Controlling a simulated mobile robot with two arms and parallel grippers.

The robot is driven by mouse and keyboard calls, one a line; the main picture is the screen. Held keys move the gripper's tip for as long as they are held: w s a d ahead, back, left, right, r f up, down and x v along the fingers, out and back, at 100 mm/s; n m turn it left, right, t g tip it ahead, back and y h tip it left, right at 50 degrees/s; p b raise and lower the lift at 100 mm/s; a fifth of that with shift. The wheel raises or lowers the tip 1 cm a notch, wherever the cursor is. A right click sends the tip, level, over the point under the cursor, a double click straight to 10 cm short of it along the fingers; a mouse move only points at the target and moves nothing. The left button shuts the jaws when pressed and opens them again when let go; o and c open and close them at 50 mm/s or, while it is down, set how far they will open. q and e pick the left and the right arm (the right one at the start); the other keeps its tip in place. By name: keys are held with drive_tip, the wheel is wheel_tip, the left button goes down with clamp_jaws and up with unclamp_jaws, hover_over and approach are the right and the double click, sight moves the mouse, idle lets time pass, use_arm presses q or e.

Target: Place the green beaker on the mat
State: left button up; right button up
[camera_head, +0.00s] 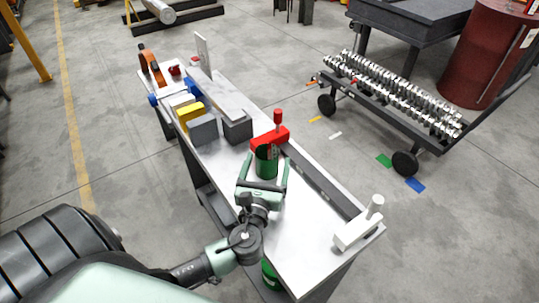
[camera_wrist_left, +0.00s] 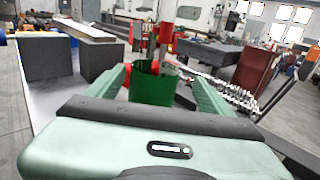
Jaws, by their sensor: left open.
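The green beaker (camera_head: 266,163) stands upright on the white-topped bench (camera_head: 295,238), beside a red clamp-like fixture (camera_head: 270,137). My left gripper (camera_head: 265,168) is open, its two fingers on either side of the beaker. In the left wrist view the beaker (camera_wrist_left: 152,86) shows between the spread fingers (camera_wrist_left: 158,82), with a gap visible at the right finger. Whether either finger touches it I cannot tell. I cannot make out a mat in either view. My right gripper is not in view.
Grey blocks (camera_head: 203,129) and a yellow block (camera_head: 189,113) stand farther along the bench. A white fixture (camera_head: 357,226) stands at its near right end. A dark rail runs along the right edge. A cart (camera_head: 390,100) and a red barrel (camera_head: 490,55) stand beyond.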

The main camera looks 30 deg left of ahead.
sight(268, 146)
use_arm(q)
drive_tip(key=shift+w+a+r+p, duration=0.2)
drive_tip(key=shift+w+a, duration=0.1)
drive_tip(key=shift+w, duration=0.2)
drive_tip(key=shift+w+a+r+p, duration=0.15)
drive_tip(key=shift+w+a, duration=0.15)
drive_tip(key=shift+w, duration=0.2)
drive_tip(key=x, duration=0.2)
drive_tip(key=shift+w+a+f+p, duration=0.15)
drive_tip(key=shift+w+a+p, duration=0.15)
drive_tip(key=shift+a, duration=0.1)
drive_tip(key=shift+w+a+f, duration=0.1)
drive_tip(key=shift+w+a, duration=0.15)
drive_tip(key=shift+w, duration=0.3)
drive_tip(key=c, duration=1.6)
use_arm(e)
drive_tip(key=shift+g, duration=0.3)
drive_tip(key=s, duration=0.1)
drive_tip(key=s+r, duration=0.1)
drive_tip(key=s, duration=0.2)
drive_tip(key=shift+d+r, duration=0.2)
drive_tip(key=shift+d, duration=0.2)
